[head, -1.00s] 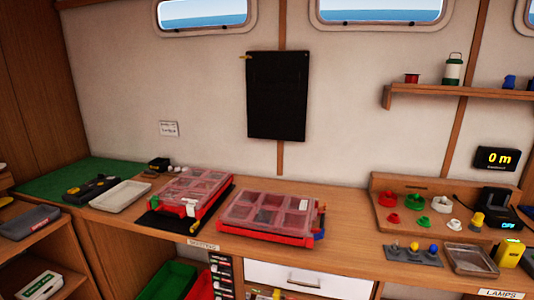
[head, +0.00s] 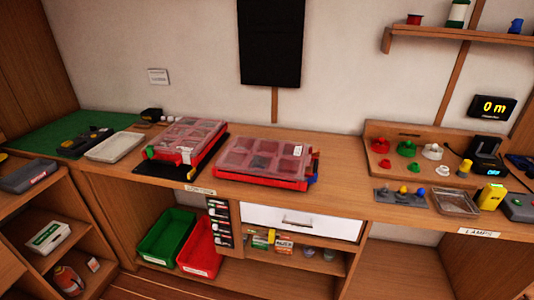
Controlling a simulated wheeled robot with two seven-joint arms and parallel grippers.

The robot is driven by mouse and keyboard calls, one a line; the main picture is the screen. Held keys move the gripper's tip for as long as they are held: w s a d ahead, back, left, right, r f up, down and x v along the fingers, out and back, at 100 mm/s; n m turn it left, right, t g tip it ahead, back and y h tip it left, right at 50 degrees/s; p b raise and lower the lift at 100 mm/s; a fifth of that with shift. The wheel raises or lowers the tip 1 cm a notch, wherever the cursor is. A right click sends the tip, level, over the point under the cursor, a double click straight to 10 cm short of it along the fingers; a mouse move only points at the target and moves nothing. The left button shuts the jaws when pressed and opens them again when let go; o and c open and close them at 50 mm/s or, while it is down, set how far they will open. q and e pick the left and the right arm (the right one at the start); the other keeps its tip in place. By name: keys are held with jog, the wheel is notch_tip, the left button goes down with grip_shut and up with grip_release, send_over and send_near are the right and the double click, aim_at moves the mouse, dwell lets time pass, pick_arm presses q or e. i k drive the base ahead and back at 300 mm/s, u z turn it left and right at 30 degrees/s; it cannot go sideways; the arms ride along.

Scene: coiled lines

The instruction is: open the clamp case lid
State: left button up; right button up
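Two red cases with clear, compartmented lids sit on the wooden counter, both with lids down. The left case (head: 187,138) lies on a black mat, with a white latch at its front and a green piece at its front left corner. The right case (head: 268,162) sits directly on the counter, with small blue and yellow pieces at its right end. I cannot read a label telling which is the clamp case. Neither of my grippers is in view.
A grey tray (head: 115,146) stands left of the cases. A wooden stand (head: 425,140) with coloured parts, a metal tray (head: 455,203) and a yellow device (head: 491,198) are at the right. Green (head: 168,236) and red (head: 200,248) bins sit below. The counter between right case and stand is clear.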

aim_at(273, 168)
jog(key=u, duration=1.65)
jog(key=i, duration=1.15)
jog(key=z, duration=3.2)
